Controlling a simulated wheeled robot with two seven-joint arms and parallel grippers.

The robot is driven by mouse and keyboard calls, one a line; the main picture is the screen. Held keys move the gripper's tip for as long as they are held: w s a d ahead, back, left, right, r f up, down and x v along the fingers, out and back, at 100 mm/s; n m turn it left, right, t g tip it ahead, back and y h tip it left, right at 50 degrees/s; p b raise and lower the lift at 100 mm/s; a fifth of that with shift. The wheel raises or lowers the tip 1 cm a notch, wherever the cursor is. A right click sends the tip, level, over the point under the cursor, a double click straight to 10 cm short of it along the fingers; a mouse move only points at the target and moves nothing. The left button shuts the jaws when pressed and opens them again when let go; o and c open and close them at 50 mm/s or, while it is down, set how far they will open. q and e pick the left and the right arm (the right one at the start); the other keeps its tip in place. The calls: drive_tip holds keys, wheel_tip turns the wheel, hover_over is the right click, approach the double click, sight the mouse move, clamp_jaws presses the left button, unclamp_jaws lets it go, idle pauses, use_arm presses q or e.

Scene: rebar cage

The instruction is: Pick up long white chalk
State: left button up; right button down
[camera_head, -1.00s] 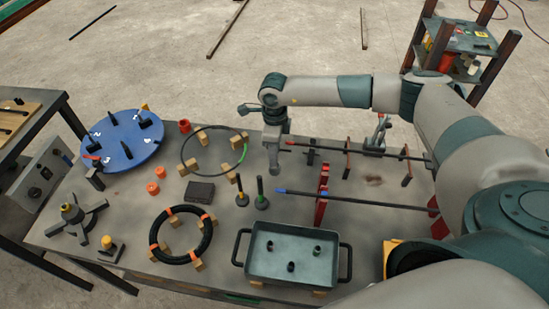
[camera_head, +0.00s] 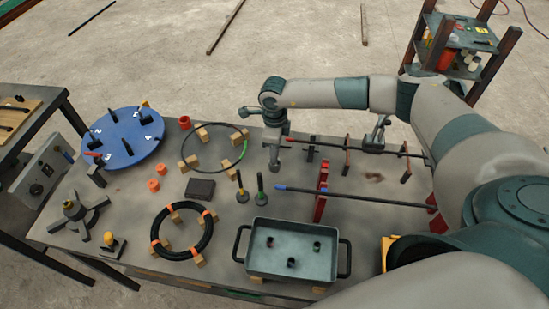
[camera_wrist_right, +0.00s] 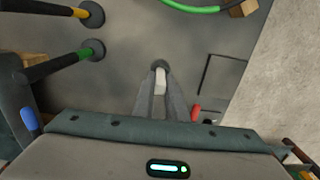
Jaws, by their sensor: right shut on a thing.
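My right gripper (camera_head: 274,166) points down over the back middle of the workbench, just right of the black and green hoop. In the right wrist view its two fingers (camera_wrist_right: 160,98) are shut on a white chalk (camera_wrist_right: 160,80). The chalk shows as a short pale piece between the fingertips; the rest of it is hidden by the fingers. Its lower end is by a dark round spot on the bench top, and I cannot tell whether it touches. In the head view the chalk cannot be made out. My left gripper is not in view.
The hoop (camera_head: 183,148) rests on wooden blocks to the left. Long bars (camera_head: 345,196) on red supports lie to the right. A grey tray (camera_head: 342,238) is in front.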

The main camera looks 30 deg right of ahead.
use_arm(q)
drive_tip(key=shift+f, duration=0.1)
use_arm(e)
drive_tip(key=shift+r, duration=0.1)
